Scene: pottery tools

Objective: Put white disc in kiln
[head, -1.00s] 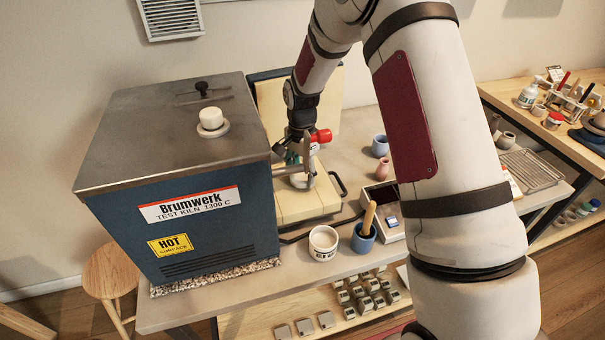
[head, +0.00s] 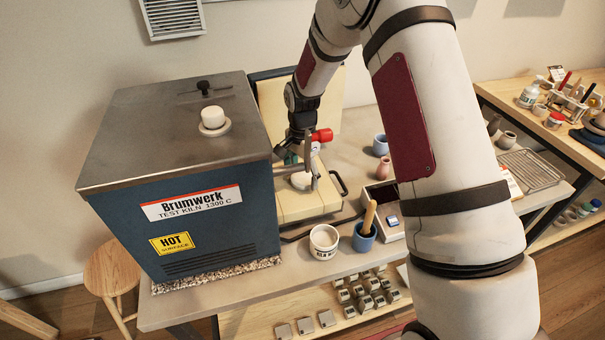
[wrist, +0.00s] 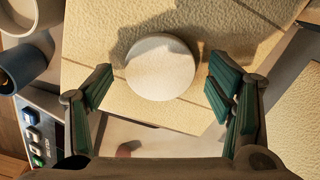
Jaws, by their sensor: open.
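The white disc (head: 301,181) lies on a cream, brick-like slab (head: 290,208) at the right side of the kiln. In the wrist view the round disc (wrist: 160,67) shows whole, lying between and slightly beyond my open fingers. My gripper (head: 303,174) is above the slab, pointing down with one finger to each side of the disc. In the wrist view my gripper (wrist: 160,88) is open and empty, with gaps on both sides of the disc. The blue kiln (head: 215,236) has a grey metal top. Its inside is hidden from the head camera.
A cream panel (head: 331,100) stands upright behind my gripper. A dark handle (head: 342,183) sits at the slab's right edge. A white tub (head: 323,243), a blue cup (head: 364,240) with a wooden tool and a control box (head: 387,205) stand in front of the slab.

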